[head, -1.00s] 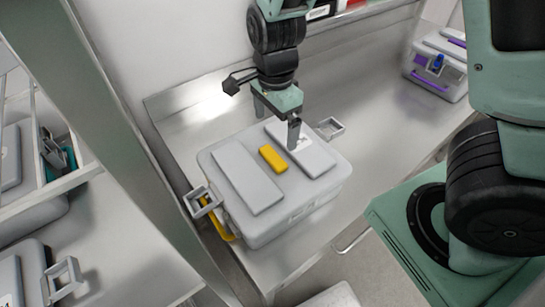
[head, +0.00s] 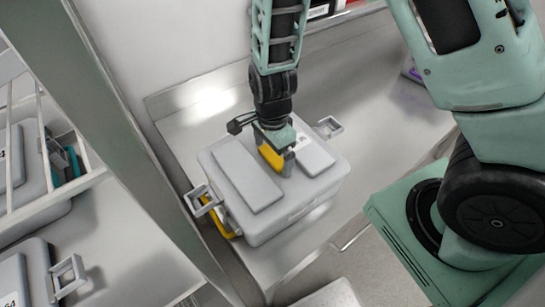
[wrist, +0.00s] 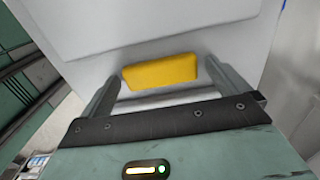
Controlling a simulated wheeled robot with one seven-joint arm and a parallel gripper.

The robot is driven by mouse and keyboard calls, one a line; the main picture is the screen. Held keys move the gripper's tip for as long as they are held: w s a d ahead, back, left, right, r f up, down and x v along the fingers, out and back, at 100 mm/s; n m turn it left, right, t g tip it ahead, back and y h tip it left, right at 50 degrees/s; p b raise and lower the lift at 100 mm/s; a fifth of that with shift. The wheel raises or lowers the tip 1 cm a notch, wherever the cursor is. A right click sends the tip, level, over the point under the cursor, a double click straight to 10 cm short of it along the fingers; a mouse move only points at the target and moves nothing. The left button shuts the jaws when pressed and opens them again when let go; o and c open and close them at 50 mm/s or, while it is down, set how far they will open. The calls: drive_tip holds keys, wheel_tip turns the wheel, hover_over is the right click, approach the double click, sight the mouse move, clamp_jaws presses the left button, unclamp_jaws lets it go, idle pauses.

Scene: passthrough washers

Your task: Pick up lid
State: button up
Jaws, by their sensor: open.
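The lid (head: 244,176) is the light grey top of a grey box on the metal counter, with two raised flat panels and a yellow block (head: 270,157) between them. The lid also shows in the wrist view (wrist: 150,30). My gripper (head: 276,166) is over the middle of the lid, pointing down at the yellow block. In the wrist view the yellow block (wrist: 160,72) lies between my two open fingers (wrist: 160,85), with gaps on both sides. The gripper partly hides the block in the head view. The lid sits on the box.
The grey box has open side latches (head: 201,200) and (head: 328,127). A metal post (head: 150,165) stands close on the left, with a rack of more grey boxes (head: 35,185) beyond it. The counter (head: 375,130) is clear to the right of the box.

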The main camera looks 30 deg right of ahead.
drive_tip(key=c, duration=1.5)
drive_tip(key=shift+o, duration=0.2)
drive_tip(key=shift+r, duration=0.15)
wheel_tip(320, 180, up, 10)
wheel_tip(320, 180, up, 5)
drive_tip(key=p, duration=0.5)
hover_over(272, 155)
idle(0.3)
